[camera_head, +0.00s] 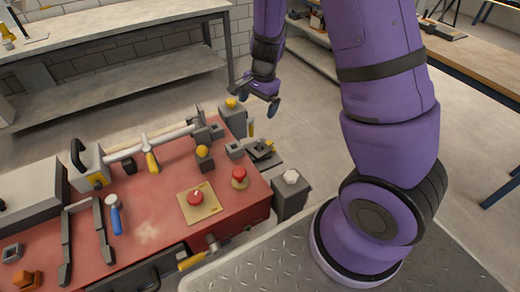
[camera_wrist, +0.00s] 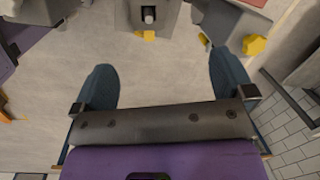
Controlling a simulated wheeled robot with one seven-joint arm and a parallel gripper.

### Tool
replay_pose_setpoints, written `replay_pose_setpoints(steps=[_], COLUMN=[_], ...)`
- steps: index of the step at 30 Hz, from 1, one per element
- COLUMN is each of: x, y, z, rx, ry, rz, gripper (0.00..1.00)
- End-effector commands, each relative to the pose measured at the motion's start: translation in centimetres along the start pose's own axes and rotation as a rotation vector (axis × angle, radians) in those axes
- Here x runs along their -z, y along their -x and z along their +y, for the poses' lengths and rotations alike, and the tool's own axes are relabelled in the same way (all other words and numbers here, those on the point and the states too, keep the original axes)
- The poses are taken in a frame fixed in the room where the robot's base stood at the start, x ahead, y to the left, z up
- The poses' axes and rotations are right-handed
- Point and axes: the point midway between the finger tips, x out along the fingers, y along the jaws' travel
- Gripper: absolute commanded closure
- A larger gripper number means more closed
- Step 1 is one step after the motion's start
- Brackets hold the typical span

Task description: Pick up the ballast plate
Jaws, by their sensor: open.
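I cannot tell for certain which thing is the ballast plate. A small dark flat piece with a raised knob (camera_head: 263,150) lies on a grey ledge at the right end of the red bench (camera_head: 147,232). My gripper (camera_head: 259,98) hangs beyond the bench's far right corner, pointing down, to the right of a grey block with a yellow knob (camera_head: 231,102). In the wrist view my gripper (camera_wrist: 160,78) has its two blue fingers wide apart, with only bare floor between them.
The bench carries a red button on a tan plate (camera_head: 196,196), a blue-handled tool (camera_head: 115,215) and several grey blocks. A grey post with a white knob (camera_head: 291,185) stands at its right end. A long pale worktable (camera_head: 110,35) stands behind. Floor between is clear.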

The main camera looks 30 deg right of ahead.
Motion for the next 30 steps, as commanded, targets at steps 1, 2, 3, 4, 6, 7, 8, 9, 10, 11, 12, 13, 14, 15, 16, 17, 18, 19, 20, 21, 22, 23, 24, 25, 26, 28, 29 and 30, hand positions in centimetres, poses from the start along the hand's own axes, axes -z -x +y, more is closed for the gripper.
replay_pose_setpoints(steps=[1, 2, 3, 4, 6, 7, 8, 9, 10, 11, 12, 13, 14, 15, 16, 17, 18, 19, 20, 21, 22, 23, 24, 25, 26, 28, 29, 30], x=[0.6, 1.0, 1.5, 1.8, 2.5, 2.7, 2.9, 3.1, 3.3, 3.4, 3.5, 3.6, 3.7, 3.8, 3.9, 3.9, 4.0, 4.0, 4.0, 4.1, 4.1, 4.2, 4.2, 4.2, 4.2, 4.2, 4.2, 4.2], y=[-1.8, -2.5, -3.5, -4.2, -5.5, -5.9, -6.3, -6.7, -7.0, -7.2, -7.5, -7.7, -8.0, -8.5, -8.9, -9.3, -10.0, -10.4, -10.9, -11.4, -11.7, -12.1, -12.4, -12.6, -12.8, -13.1, -13.2, -13.4], z=[0.3, 0.4, 0.6, 0.7, 1.1, 1.2, 1.3, 1.5, 1.6, 1.6, 1.7, 1.7, 1.8, 1.9, 2.0, 2.0, 2.1, 2.2, 2.2, 2.2, 2.3, 2.3, 2.4, 2.4, 2.4, 2.4, 2.5, 2.5], rx=[-0.027, -0.038, -0.051, -0.060, -0.078, -0.083, -0.089, -0.094, -0.098, -0.101, -0.103, -0.104, -0.105, -0.107, -0.107, -0.107, -0.107, -0.107, -0.107, -0.106, -0.106, -0.106, -0.105, -0.105, -0.105, -0.105, -0.105, -0.105], ry=[-0.038, -0.060, -0.089, -0.107, -0.144, -0.157, -0.169, -0.181, -0.188, -0.194, -0.201, -0.204, -0.206, -0.208, -0.209, -0.210, -0.209, -0.210, -0.210, -0.209, -0.208, -0.208, -0.208, -0.207, -0.207, -0.207, -0.207, -0.207], rz=[0.014, 0.024, 0.038, 0.047, 0.067, 0.075, 0.082, 0.089, 0.093, 0.097, 0.101, 0.103, 0.105, 0.106, 0.105, 0.104, 0.105, 0.104, 0.104, 0.105, 0.104, 0.104, 0.104, 0.104, 0.105, 0.104, 0.104, 0.104], gripper=[0.00, 0.00, 0.00, 0.00, 0.00, 0.00, 0.00, 0.00, 0.00, 0.00, 0.00, 0.00, 0.00, 0.00, 0.00, 0.00, 0.00, 0.00, 0.00, 0.00, 0.00, 0.00, 0.00, 0.00, 0.00, 0.00, 0.00, 0.00])
